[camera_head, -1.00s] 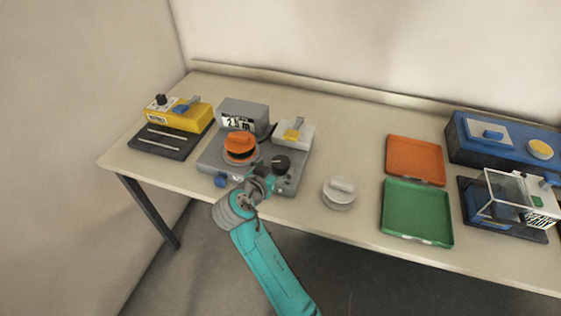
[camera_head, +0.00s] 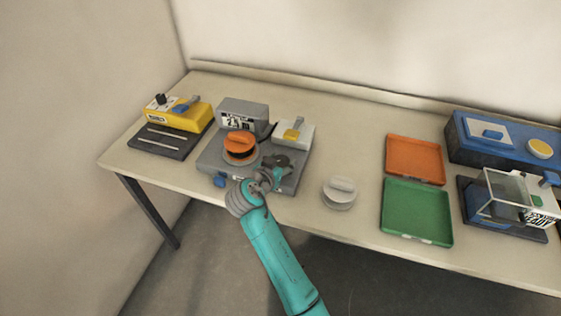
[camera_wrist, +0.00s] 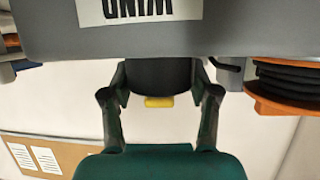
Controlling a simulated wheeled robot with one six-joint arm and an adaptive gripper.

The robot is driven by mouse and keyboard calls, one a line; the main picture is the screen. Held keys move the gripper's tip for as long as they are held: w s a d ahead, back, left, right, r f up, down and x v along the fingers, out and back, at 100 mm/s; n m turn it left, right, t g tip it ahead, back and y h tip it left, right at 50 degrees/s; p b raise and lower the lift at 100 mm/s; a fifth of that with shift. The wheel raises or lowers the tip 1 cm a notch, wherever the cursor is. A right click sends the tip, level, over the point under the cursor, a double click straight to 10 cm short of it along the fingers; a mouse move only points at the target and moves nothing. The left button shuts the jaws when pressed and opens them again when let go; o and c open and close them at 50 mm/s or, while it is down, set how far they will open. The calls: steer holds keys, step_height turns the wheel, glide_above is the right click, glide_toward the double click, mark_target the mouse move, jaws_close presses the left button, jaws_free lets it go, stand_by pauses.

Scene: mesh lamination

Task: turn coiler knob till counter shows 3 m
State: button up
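The grey coiler (camera_head: 208,161) stands on the table, left of centre. Its counter display (camera_head: 238,123) faces me; its small digits are hard to read. The dark coiler knob (camera_head: 283,159) is at the machine's front right. My gripper (camera_head: 279,174) is at this knob. In the wrist view the black knob (camera_wrist: 160,72), with a yellow mark at its edge, sits between both fingers of my gripper (camera_wrist: 160,88), which look closed against its sides. A white label there reads WIND upside down.
An orange spool (camera_head: 240,143) with black coils sits left of the knob. A white block with a yellow part (camera_head: 294,134) is behind it. A round grey weight (camera_head: 340,193), green tray (camera_head: 417,211) and orange tray (camera_head: 415,160) are to the right.

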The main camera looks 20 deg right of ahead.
steer(key=shift+w+a+m+g+h, duration=0.1)
steer(key=shift+m+g+h, duration=0.5)
steer(key=shift+m+g, duration=0.3)
steer(key=shift+m+g+h, duration=0.7)
steer(key=shift+m+g, duration=0.4)
steer(key=o, duration=1.2)
steer(key=v, duration=1.2)
steer(key=shift+f, duration=0.1)
